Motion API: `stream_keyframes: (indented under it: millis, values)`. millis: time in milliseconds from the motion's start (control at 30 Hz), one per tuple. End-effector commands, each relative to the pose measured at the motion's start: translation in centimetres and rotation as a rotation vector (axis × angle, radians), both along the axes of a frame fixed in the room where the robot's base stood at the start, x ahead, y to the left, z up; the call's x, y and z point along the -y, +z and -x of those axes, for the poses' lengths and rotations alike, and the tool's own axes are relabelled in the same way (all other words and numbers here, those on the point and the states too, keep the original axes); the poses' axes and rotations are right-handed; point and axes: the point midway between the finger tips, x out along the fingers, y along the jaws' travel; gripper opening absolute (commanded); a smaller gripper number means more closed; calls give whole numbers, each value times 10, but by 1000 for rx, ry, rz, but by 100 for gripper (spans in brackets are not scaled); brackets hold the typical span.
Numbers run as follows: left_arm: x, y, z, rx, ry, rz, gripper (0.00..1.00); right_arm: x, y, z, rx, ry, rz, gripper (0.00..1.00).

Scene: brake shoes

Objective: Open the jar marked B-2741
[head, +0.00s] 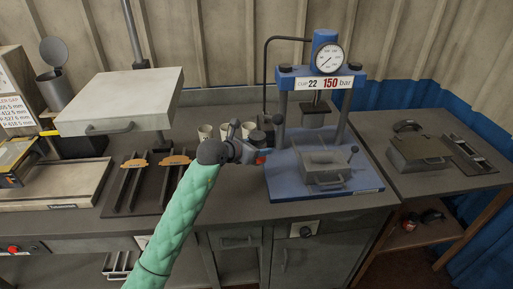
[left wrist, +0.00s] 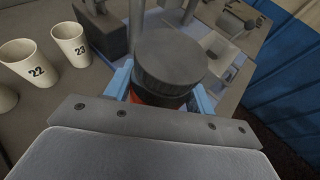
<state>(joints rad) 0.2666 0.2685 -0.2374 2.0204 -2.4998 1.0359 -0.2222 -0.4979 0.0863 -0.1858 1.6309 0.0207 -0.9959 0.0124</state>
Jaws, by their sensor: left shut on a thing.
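A jar with a dark round lid (left wrist: 168,62) sits between the blue fingers of my left gripper (left wrist: 160,90) in the left wrist view. The gripper is shut on the jar, around its orange-red body under the lid. The lid is on the jar. In the head view my left gripper (head: 255,148) reaches the jar (head: 262,157) just left of the blue press. The jar's marking cannot be read in either view. My right gripper is not in view.
White cups (head: 205,132) stand left of the jar; cups 22 (left wrist: 33,62) and 23 (left wrist: 70,43) are close to the gripper. The blue press (head: 325,175) with its gauge stands right. A rack with brake shoes (head: 174,160) lies left. A side table (head: 430,180) is at right.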

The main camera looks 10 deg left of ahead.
Motion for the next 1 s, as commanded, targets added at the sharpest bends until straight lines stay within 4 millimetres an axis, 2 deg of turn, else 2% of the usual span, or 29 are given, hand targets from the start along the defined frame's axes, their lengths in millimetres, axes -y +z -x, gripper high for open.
stream_keyframes:
  millis: [33,167,300,467,600,667,833,1000]
  values:
    - [0,1,0,1,0,1,38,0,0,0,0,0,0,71]
    - [0,1,0,1,0,1,13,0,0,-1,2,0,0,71]
    - [0,3,-1,2,8,0,13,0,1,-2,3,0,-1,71]
    - [-2,25,1,5,23,0,13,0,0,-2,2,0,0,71]
    - [-16,46,7,5,48,-1,13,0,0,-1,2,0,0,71]
    - [-25,49,15,3,63,-2,13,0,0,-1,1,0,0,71]
    - [-44,41,33,-2,89,0,13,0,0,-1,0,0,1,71]
    - [-61,26,52,-2,111,-1,13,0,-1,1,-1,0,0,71]
